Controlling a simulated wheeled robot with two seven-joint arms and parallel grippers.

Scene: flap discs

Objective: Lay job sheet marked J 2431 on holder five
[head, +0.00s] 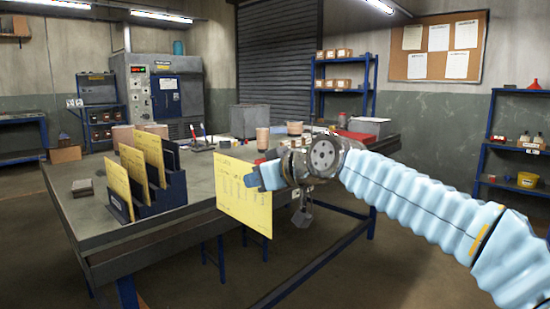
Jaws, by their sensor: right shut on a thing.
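My right gripper (263,178) reaches in from the right and is shut on a yellow job sheet (237,200). The sheet hangs roughly upright in the air in front of the table's near edge. It bears printed lines, too small to read, so I cannot confirm its number. A dark blue stepped rack (174,193) stands on the table to the left, apart from the sheet. Several yellow sheets, including the front one (120,187), stand tilted in it. I cannot tell which place is holder five. My left gripper is out of view.
The grey table (90,217) has clear surface around the rack. A small dark stack (83,188) lies at its left end. A blue shelf (343,98) is behind the table.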

